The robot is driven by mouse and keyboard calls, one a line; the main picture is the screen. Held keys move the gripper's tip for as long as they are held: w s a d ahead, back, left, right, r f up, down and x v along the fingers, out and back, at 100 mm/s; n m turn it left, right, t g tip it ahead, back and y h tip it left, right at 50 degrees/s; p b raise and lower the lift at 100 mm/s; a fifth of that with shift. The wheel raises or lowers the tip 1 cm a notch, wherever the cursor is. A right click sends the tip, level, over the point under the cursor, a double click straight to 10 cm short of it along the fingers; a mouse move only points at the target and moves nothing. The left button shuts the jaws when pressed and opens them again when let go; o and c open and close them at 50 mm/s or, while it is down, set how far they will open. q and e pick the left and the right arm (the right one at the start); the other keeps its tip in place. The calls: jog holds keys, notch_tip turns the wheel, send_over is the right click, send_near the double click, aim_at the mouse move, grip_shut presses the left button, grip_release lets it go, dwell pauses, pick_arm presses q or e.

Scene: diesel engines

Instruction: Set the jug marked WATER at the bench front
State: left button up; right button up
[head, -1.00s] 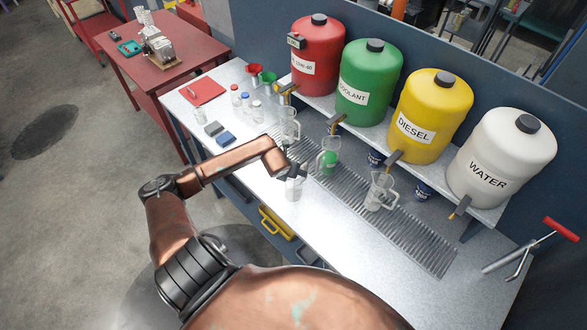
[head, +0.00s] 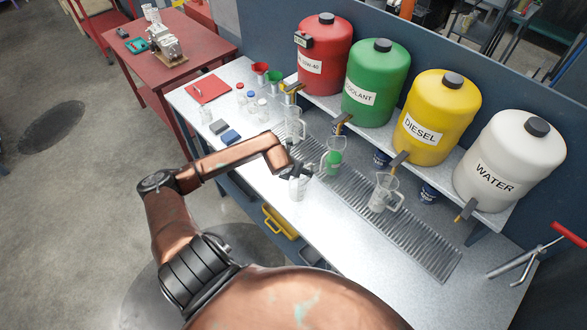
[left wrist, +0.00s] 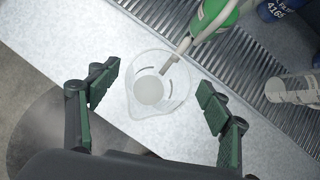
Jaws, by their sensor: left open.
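A clear jug (head: 298,187) with a pale round bottom stands upright near the front edge of the bench. In the left wrist view this jug (left wrist: 160,88) sits between the two fingers, with its handle toward the upper right. I can read no mark on it. My left gripper (head: 296,173) is open around the jug, and the left wrist view shows a gap on both sides of it (left wrist: 159,104). Other clear jugs stand on or by the slatted drain strip: one with green liquid (head: 332,158), one at right (head: 381,192) and one farther back (head: 294,122). My right gripper is not in view.
A drain strip (head: 425,250) runs along the bench (head: 345,245). Behind it a shelf holds red, green, yellow and white drums, the white drum (head: 510,160) marked WATER. Small bottles and a blue block (head: 231,137) lie at left. The bench's right front is clear.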

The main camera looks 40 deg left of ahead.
pick_arm(q)
jog(key=b+v, duration=0.2)
jog(key=v, duration=0.7)
jog(key=shift+s+r, duration=0.25)
jog(key=shift+r, duration=0.05)
